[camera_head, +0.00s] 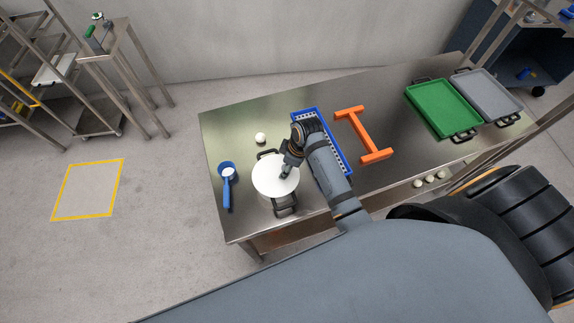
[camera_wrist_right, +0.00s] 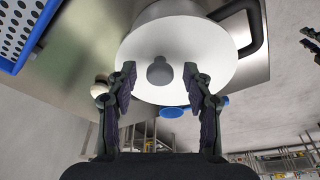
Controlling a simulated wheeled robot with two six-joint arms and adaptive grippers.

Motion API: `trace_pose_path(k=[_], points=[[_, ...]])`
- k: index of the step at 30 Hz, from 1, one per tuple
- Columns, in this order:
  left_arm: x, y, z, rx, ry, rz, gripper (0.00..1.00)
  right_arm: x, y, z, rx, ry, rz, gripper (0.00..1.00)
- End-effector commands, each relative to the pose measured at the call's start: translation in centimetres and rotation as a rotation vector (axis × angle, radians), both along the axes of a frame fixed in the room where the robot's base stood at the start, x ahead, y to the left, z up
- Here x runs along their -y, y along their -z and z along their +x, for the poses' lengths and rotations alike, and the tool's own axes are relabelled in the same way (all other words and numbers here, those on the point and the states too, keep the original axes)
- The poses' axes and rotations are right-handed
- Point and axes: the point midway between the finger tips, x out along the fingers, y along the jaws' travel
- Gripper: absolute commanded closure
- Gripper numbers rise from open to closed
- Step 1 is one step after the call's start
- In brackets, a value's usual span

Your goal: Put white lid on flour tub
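The white lid (camera_head: 272,172) lies over the top of the flour tub (camera_head: 263,196), a round pot with black handles. In the right wrist view the lid (camera_wrist_right: 205,62) looks seated on the tub (camera_wrist_right: 165,12), and its grey knob (camera_wrist_right: 160,71) faces my gripper. My right gripper (camera_head: 288,172) is over the lid. In its wrist view the right gripper's fingertips (camera_wrist_right: 160,76) are apart, one on each side of the knob, with gaps visible. Dark finger-like parts, apparently my left gripper (camera_wrist_right: 311,42), show at the right edge of the wrist view. The left arm is not visible in the head view.
A blue crate (camera_head: 343,166) and an orange frame (camera_head: 364,134) are to the right. Green (camera_head: 443,108) and grey (camera_head: 487,95) trays lie farther right on the steel table (camera_head: 227,123).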

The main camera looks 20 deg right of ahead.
Motion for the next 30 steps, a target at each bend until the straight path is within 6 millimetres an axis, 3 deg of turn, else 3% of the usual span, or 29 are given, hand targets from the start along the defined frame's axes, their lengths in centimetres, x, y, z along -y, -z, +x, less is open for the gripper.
trace_pose_path(k=[10, 22, 30], points=[[-0.2, 0.0, -0.1, -0.001, 0.0, 0.002, 0.6, 0.2, -0.7, -0.1, 0.001, 0.0, -0.001, 0.47], [-0.1, 0.0, 0.0, 0.0, 0.0, 0.001, 0.6, 1.9, -9.2, -1.5, 0.003, -0.001, -0.003, 0.47], [0.0, 0.0, 0.0, 0.0, 0.0, 0.0, 0.6, 2.3, -11.6, -2.0, 0.001, 0.0, -0.001, 0.47]])
